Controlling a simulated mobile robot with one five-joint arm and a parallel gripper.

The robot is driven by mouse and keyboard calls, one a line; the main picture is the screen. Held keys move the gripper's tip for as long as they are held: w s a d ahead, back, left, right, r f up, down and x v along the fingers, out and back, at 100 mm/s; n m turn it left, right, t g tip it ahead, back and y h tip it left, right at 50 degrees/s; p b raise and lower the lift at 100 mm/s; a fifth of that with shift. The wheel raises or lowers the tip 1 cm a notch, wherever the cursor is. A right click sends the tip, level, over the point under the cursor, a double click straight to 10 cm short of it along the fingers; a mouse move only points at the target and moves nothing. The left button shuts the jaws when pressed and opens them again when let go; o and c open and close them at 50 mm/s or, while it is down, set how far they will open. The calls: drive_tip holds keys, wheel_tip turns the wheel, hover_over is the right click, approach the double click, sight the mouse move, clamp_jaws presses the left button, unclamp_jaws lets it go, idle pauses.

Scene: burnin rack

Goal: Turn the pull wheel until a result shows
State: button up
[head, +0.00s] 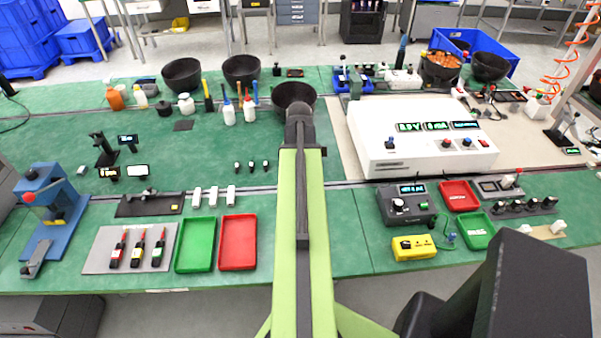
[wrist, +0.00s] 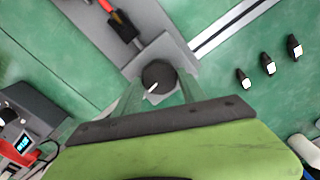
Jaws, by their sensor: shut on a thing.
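The pull wheel (wrist: 160,73) is a dark round knob with a white pointer mark, seen from above in the wrist view. It sits at the end of a grey plate. The white mark points to the lower left of the picture. My gripper (wrist: 158,80) has its two greenish fingers on either side of the wheel and is shut on it. A black and red part (wrist: 122,28) lies on the same plate above the wheel. In the head view my arm covers the middle of the bench, and neither wheel nor fingers can be seen. No pull result is readable.
In the wrist view, a grey box with a lit display (wrist: 21,143) stands at lower left, and several small black parts (wrist: 268,64) lie at right. In the head view, red (head: 238,242) and green (head: 195,245) trays lie left of my arm, a yellow box (head: 414,247) right.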

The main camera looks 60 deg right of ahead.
drive_tip(key=shift+a+m, duration=0.15)
drive_tip(key=shift+m, duration=0.85)
drive_tip(key=o, duration=1.4)
drive_tip(key=shift+w, duration=0.1)
drive_tip(key=shift+c, duration=0.2)
drive_tip(key=shift+r, duration=0.1)
